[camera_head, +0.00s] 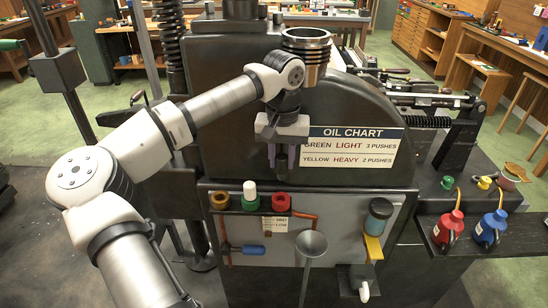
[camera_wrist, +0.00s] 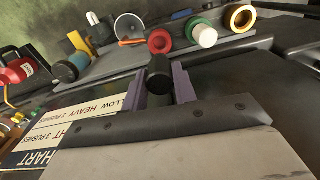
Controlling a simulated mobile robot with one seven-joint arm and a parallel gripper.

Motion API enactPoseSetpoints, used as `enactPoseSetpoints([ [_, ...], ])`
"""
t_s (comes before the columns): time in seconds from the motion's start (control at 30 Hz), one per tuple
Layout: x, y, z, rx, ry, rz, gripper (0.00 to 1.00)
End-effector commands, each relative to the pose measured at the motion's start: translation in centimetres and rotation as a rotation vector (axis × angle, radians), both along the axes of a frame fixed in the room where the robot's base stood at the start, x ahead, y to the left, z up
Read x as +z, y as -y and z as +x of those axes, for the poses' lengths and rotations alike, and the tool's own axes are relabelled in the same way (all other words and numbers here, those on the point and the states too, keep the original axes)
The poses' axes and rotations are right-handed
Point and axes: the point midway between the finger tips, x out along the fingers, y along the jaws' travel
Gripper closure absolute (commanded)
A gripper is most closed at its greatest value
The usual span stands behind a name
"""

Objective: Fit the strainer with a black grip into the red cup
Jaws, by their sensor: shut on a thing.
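My gripper (camera_head: 282,158) hangs fingers-down in front of the machine's dark face, above the row of cups. Its purple fingers, also in the wrist view (camera_wrist: 160,84), are shut on a short black cylinder, which looks like the grip of the strainer (camera_wrist: 159,70). The strainer's mesh cannot be made out in either view. The red cup (camera_head: 280,201) stands on the panel's top edge below my gripper, apart from it. In the wrist view the red cup (camera_wrist: 160,41) shows a dark opening, beyond the fingertips.
A white-and-green cup (camera_head: 250,196) and a yellow-rimmed cup (camera_head: 219,200) stand left of the red cup. A grey funnel (camera_head: 311,243) is in front to the right, near a teal-and-black canister (camera_head: 378,214). An oil chart sign (camera_head: 350,146) is right of my gripper. Red (camera_head: 449,229) and blue (camera_head: 490,229) oil cans are far right.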

Motion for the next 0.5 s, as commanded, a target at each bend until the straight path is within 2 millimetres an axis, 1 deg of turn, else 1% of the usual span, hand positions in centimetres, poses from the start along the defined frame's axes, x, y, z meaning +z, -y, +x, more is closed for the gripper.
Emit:
enactPoseSetpoints([
  [0.33, 0.00, 0.01, 0.00, -0.004, 0.000, 0.000, 1.00],
  [0.5, -0.44, -0.01, 0.00, -0.003, -0.001, 0.000, 1.00],
])
